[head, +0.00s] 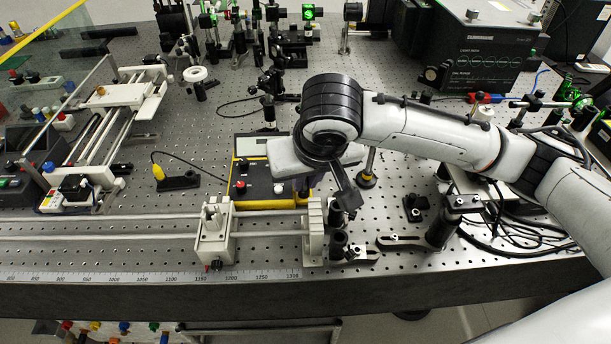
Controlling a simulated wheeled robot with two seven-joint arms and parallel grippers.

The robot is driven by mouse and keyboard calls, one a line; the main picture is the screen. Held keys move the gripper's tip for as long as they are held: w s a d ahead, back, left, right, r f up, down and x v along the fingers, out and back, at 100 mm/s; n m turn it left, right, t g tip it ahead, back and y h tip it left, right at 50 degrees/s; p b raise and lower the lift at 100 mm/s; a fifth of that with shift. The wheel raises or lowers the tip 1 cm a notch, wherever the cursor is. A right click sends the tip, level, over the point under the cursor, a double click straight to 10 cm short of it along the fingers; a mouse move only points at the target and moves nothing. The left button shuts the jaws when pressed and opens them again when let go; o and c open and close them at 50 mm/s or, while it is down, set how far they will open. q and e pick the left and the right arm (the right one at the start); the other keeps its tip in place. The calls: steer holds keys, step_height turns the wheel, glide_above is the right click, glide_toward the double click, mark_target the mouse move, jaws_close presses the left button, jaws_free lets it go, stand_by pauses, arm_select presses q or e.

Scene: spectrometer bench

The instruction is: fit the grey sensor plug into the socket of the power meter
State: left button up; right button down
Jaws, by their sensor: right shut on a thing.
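The power meter (243,147) is a yellow and black box with a red knob and a light panel, on the bench in the middle of the head view. My right gripper (322,190) is over the right side of the meter, with its white hand covering part of it. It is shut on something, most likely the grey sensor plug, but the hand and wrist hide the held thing. No grey plug shows clearly elsewhere. The meter's socket cannot be made out, nor whether anything touches it. My left gripper is not in view.
A rail with a cream carrier (213,236) runs along the front, by a ruler (150,277). Black post mounts (440,228) stand at right. A large black box (478,45) is behind.

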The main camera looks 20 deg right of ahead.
steer(key=c, duration=1.7)
jaws_free()
steer(key=shift+s+f, duration=0.2)
steer(key=shift+f, duration=0.15)
steer(key=shift+w+v, duration=0.2)
steer(key=shift+v, duration=5.1)
steer(key=shift+r, duration=0.1)
